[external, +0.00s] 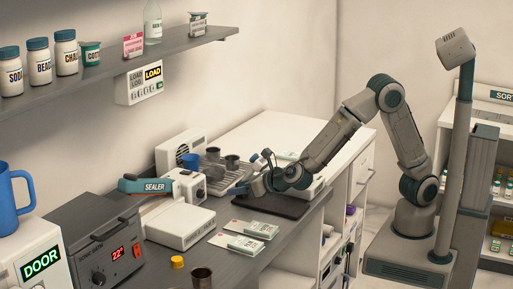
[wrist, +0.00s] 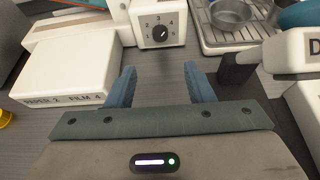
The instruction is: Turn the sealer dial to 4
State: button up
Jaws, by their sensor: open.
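The sealer (external: 178,222) stands on the counter, with a white base and a teal arm labelled SEALER. Its white base (wrist: 65,75) also shows in the wrist view, printed "PAPER 2 FILM 4". The black dial (wrist: 160,32) is on a white box at the top middle of the wrist view, ringed by numbers including 2, 3, 4 and 5. I cannot tell for sure which number its pointer is at. My gripper (wrist: 160,77) is open and empty, its blue fingers apart and short of the dial. In the external view my gripper (external: 250,184) is right of the sealer.
A metal rack (wrist: 238,38) with metal cups stands behind and right of the dial. A white item with a dark handle (wrist: 265,60) is close on the right in the wrist view. Pouches (external: 250,236), a yellow cap (external: 177,262) and a dark cup (external: 202,279) lie nearer the counter edge.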

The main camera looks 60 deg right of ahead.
aim_at(203, 194)
jog(key=p+x, duration=0.1)
jog(key=x, duration=1.2)
jog(key=shift+w+p, duration=0.3)
jog(key=shift+w, duration=0.1)
jog(key=shift+f, duration=0.1)
jog(key=c, duration=1)
